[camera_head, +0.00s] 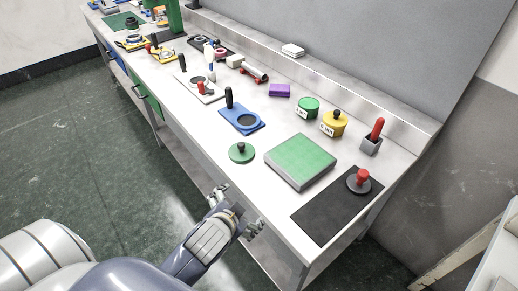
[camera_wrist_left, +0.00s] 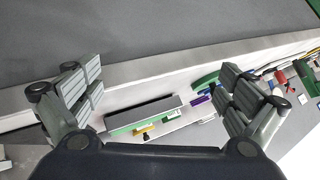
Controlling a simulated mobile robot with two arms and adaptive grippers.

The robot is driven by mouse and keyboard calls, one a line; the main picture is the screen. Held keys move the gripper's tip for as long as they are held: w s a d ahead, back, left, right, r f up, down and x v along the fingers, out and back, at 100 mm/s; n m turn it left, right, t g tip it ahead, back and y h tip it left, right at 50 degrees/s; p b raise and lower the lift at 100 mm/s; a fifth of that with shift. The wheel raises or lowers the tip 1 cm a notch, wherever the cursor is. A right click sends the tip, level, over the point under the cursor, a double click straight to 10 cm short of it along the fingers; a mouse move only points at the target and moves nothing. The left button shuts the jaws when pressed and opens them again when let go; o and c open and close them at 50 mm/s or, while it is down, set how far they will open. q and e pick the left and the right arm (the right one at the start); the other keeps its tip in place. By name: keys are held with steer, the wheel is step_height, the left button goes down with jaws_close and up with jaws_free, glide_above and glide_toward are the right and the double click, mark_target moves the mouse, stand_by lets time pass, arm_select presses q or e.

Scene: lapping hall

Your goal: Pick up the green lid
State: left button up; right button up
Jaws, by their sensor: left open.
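The green lid (camera_head: 241,152), a round disc with a small dark knob, lies on the white bench near its front edge in the head view. My left gripper (camera_head: 237,210) is just off the front edge of the bench, below the lid in the picture and apart from it. Its fingers are spread and empty. In the wrist view the open left gripper (camera_wrist_left: 162,95) has nothing between its fingers. I cannot make out the lid there. My right gripper is not in view.
Near the lid are a blue plate with a black handle (camera_head: 242,118) and a green-topped block (camera_head: 301,160). A green tin (camera_head: 308,107) and a yellow tin (camera_head: 333,125) stand farther back. A black mat (camera_head: 322,215) lies at the right. Bare bench surrounds the lid.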

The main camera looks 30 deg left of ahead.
arm_select(q)
steer(key=w+d+r+m+t+h, duration=0.1)
steer(key=w+r+m+t+h, duration=0.1)
steer(key=w+r+m+t, duration=0.45)
steer(key=w+d+r+m+t+h, duration=0.1)
steer(key=w+d+r+m+t, duration=0.15)
steer(key=w+r, duration=0.75)
steer(key=d+r+m+t+h, duration=0.2)
steer(key=d+r+m+h, duration=0.2)
steer(key=r+m+h, duration=0.35)
steer(key=m+g+y, duration=0.6)
steer(key=m+g, duration=1)
steer(key=m, duration=0.5)
glide_toward(241, 144)
steer(key=shift+n, duration=0.25)
steer(key=x, duration=0.2)
steer(key=p+x, duration=0.1)
steer(key=x, duration=0.2)
steer(key=shift+w+d+r, duration=0.15)
steer(key=shift+w+d, duration=0.1)
steer(key=shift+w, duration=0.1)
steer(key=x, duration=0.1)
steer(key=p+x, duration=0.1)
steer(key=x, duration=0.2)
steer(key=shift+s+a+f+p, duration=0.15)
steer(key=shift+s+f+p, duration=0.15)
steer(key=shift+f, duration=0.15)
steer(key=shift+w+f, duration=0.2)
steer(key=shift+f, duration=0.15)
